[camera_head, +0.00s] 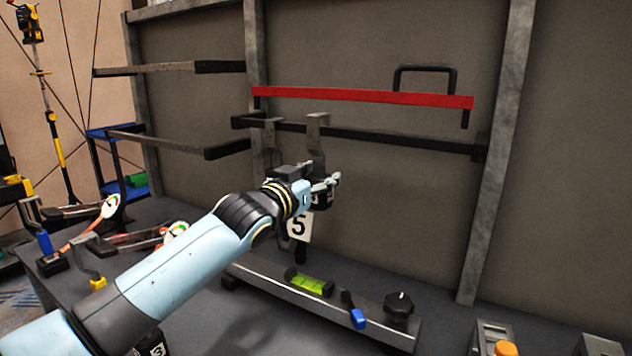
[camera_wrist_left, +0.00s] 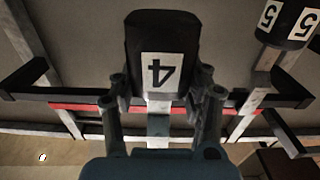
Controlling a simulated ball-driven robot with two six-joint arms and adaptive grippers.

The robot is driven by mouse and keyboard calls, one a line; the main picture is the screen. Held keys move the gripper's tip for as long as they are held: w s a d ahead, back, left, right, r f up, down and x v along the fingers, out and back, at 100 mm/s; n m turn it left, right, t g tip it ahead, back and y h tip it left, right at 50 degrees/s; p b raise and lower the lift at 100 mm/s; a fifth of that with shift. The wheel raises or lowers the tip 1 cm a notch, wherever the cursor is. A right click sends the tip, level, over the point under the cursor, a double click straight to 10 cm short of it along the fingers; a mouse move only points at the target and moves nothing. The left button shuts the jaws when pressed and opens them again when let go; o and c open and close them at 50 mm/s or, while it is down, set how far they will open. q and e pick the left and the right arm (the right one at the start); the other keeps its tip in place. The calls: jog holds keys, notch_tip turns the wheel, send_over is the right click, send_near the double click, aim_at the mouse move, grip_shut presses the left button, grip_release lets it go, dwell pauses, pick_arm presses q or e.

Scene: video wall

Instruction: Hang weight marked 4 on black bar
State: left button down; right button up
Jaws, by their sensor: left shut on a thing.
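The black bar (camera_head: 400,141) runs across the wall frame below a red bar. My left gripper (camera_head: 325,187) is shut on the dark weight marked 4 (camera_wrist_left: 163,40), whose label shows upside down in the left wrist view. Its grey metal hook (camera_head: 318,130) rises at the black bar; I cannot tell whether it rests on the bar or is in front of it. A weight marked 5 (camera_head: 299,226) is close beside it, partly hidden by my gripper, with another grey hook at the bar; it also shows in the left wrist view (camera_wrist_left: 290,22). My right gripper is not in view.
The red bar (camera_head: 365,96) with a black handle (camera_head: 425,70) is just above the black bar. A long base with a green level vial (camera_head: 309,283), a blue lever (camera_head: 355,314) and a black knob (camera_head: 400,305) lies on the tabletop below. Tools and hooks lie at the left.

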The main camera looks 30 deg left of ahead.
pick_arm(q)
jog(key=shift+w+r+b, duration=0.2)
jog(key=shift+w+b, duration=0.1)
jog(key=shift+w, duration=0.4)
jog(key=shift+w+b, duration=0.35)
jog(key=shift+w, duration=0.3)
jog(key=shift+w+a+f+b, duration=0.1)
jog(key=shift+w+f+b, duration=0.5)
jog(key=shift+w+b, duration=0.4)
jog(key=shift+w+a+f+b, duration=0.1)
jog(key=shift+w+f+b, duration=0.45)
jog(key=shift+w+b, duration=0.45)
jog(key=shift+s, duration=0.15)
